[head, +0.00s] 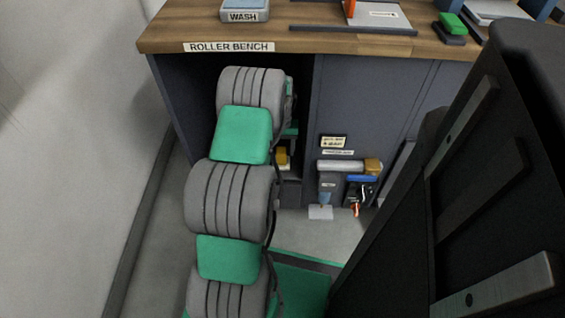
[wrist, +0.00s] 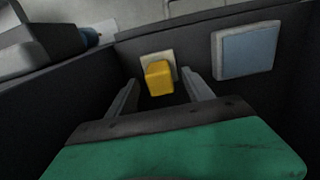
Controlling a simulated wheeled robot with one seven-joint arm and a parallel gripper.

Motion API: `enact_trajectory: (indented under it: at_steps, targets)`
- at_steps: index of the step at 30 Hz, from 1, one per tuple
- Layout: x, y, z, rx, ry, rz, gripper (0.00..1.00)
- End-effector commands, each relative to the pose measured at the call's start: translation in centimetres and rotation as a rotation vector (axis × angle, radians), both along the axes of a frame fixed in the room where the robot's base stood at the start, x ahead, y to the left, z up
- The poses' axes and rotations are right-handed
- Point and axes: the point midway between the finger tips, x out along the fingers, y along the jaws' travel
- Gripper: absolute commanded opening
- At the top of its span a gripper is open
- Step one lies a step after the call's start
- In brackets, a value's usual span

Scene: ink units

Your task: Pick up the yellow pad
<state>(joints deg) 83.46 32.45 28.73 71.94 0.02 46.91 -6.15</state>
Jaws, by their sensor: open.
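The yellow pad (wrist: 159,80) is a small block in the middle of the wrist view, in front of a cream square (wrist: 171,60) inside a dark-walled space. My gripper (wrist: 160,76) is open, with one grey finger on each side of the yellow pad in the picture and a visible gap to each. I cannot tell how far the fingertips are from it in depth. In the head view, a yellow patch (head: 282,156) shows beside my arm under the bench, probably the same pad; my arm hides the fingers there.
A blue pad (wrist: 245,50) with a pale border lies to the right in the dark-walled space. The roller bench top (head: 290,42) overhangs my arm. A holder (head: 345,185) with tools hangs on the cabinet front. A pale wall is at left.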

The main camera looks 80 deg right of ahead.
Motion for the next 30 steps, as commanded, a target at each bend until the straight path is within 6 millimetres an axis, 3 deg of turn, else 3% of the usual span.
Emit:
enact_trajectory:
  at_steps: [6,14,30]
  targets:
    - [-0.1,-0.4,-4.2,0.001,0.000,-0.001,0.60]
    - [-0.1,-0.4,-4.5,-0.001,0.000,-0.001,0.60]
    - [-0.1,-0.4,-4.5,-0.001,0.000,0.000,0.17]
